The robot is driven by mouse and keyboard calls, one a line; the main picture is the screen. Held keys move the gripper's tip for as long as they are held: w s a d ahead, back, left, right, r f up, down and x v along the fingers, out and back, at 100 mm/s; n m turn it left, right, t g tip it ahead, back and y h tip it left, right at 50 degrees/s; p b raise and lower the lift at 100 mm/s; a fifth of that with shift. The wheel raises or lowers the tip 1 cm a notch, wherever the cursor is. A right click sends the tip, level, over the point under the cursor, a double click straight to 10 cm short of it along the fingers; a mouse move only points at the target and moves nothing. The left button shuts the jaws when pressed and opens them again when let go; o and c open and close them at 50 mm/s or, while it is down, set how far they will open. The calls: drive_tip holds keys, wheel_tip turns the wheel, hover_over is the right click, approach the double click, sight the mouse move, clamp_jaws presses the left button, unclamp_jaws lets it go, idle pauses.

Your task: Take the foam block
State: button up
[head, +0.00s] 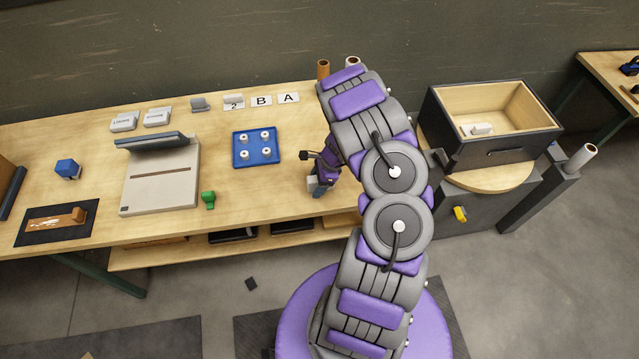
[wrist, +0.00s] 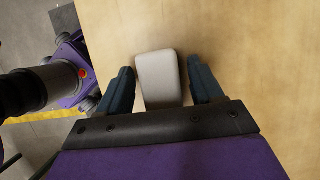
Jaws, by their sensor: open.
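A pale grey-white block with rounded edges, which looks like the foam block (wrist: 159,78), lies on the wooden table top (wrist: 250,60) in the wrist view. My gripper (wrist: 160,72) is open, with one dark finger on each side of the block. A narrow gap shows between each finger and the block, so neither seems to grip it. In the head view the block (head: 313,184) is a small pale patch beside my gripper (head: 319,187), near the table's front edge and partly hidden by it.
A blue tray (head: 239,157) with several white round pieces lies left of my gripper. A beige device (head: 160,190), a green piece (head: 208,200) and a blue cube (head: 67,168) are farther left. Label cards (head: 261,100) lie at the back. An open dark box (head: 500,150) stands right of my arm.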

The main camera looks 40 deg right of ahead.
drive_tip(key=shift+d+f, duration=0.1)
drive_tip(key=shift+d, duration=0.55)
drive_tip(key=c, duration=0.6)
drive_tip(key=shift+c, duration=0.7)
drive_tip(key=shift+a, duration=0.25)
drive_tip(key=c, duration=0.3)
drive_tip(key=shift+a, duration=0.25)
drive_tip(key=shift+d+r, duration=0.1)
drive_tip(key=shift+r, duration=0.1)
